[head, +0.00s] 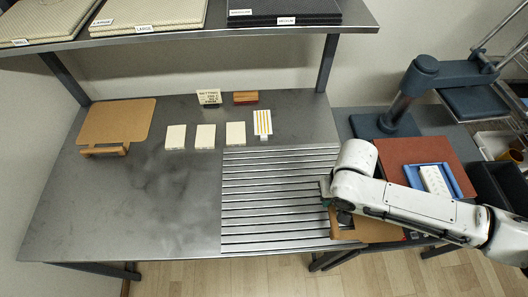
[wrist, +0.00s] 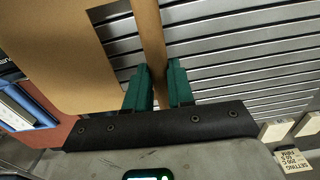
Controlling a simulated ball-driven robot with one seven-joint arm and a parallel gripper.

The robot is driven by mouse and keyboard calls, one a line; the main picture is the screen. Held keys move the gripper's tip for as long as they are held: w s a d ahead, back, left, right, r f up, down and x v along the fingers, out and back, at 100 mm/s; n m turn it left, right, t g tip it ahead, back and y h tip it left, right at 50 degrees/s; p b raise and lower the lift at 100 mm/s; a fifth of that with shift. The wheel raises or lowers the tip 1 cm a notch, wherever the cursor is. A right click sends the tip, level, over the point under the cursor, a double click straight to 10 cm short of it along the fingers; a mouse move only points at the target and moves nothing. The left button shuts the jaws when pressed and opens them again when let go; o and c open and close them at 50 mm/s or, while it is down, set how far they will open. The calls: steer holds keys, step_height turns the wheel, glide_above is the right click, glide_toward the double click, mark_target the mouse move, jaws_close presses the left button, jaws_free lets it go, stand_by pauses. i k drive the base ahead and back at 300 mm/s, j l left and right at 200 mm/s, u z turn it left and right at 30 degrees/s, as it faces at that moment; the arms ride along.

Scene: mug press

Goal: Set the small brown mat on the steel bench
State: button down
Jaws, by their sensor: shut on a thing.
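A brown mat (head: 372,229) with a pale wooden grip bar is in my gripper (head: 343,213), at the bench's right end in the head view. My arm hides much of it there. In the wrist view the mat (wrist: 60,45) spreads to the left and its wooden bar (wrist: 151,40) stands between the green fingers of my gripper (wrist: 160,84), which are shut on it. The steel bench (head: 110,215) has a bare left part and a slatted right part (head: 270,200). I cannot tell whether the mat touches the slats.
Another brown mat (head: 118,120) with a wooden bar lies at the bench's back left. Several white tiles (head: 205,136), a small sign (head: 208,97) and a wooden block (head: 245,98) stand along the back. A press (head: 400,100) and a blue tray (head: 414,178) are right. A shelf (head: 215,32) overhangs.

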mark_target(154, 209)
steer(key=i+j+u, duration=0.25)
steer(key=i, duration=0.15)
steer(key=i+j+u, duration=0.2)
steer(key=i, duration=0.2)
